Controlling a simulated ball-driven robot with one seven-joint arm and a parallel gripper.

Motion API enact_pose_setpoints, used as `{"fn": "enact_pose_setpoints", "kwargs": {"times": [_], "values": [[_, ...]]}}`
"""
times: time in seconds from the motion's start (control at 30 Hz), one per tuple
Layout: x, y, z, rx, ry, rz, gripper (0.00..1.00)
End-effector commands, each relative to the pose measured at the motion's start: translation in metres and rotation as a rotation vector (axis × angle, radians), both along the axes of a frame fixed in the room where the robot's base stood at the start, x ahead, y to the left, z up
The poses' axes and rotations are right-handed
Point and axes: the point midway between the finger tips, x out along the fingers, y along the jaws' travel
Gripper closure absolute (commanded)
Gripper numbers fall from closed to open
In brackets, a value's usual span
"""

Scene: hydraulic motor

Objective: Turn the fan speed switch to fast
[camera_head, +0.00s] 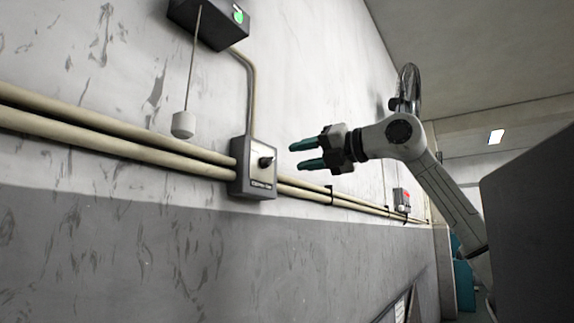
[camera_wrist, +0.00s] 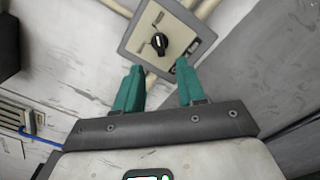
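The fan speed switch is a grey square wall box (camera_head: 254,180) with a small black knob (camera_head: 266,161) sticking out of its face. In the wrist view the box (camera_wrist: 143,27) lies beyond the fingertips, with the black rotary knob (camera_wrist: 160,43) near its middle. The knob has a light pointer mark; the labels are too small to read. My gripper (camera_head: 303,155) is open and empty, its two teal fingers apart, to the right of the knob and not touching it. It also shows in the wrist view (camera_wrist: 160,72), with the knob just past the gap between the fingers.
Two beige pipes (camera_head: 110,140) run along the wall behind the box. A dark box with a green button (camera_head: 239,15) hangs above, with a white pull weight (camera_head: 183,124) on a cord. A small box with a red part (camera_head: 401,199) is farther along the wall.

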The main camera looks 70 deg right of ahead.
Motion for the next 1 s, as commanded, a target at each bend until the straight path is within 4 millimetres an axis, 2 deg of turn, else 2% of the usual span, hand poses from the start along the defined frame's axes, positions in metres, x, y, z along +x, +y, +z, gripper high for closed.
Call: {"fn": "enact_pose_setpoints", "kwargs": {"times": [0.1,0.23,1.0], "values": [[-0.014,0.003,0.0,0.0,-0.002,-0.002,0.61],[-0.021,0.005,0.0,0.0,-0.001,-0.001,0.61],[-0.022,0.005,0.001,0.0,-0.001,0.0,0.61]]}}
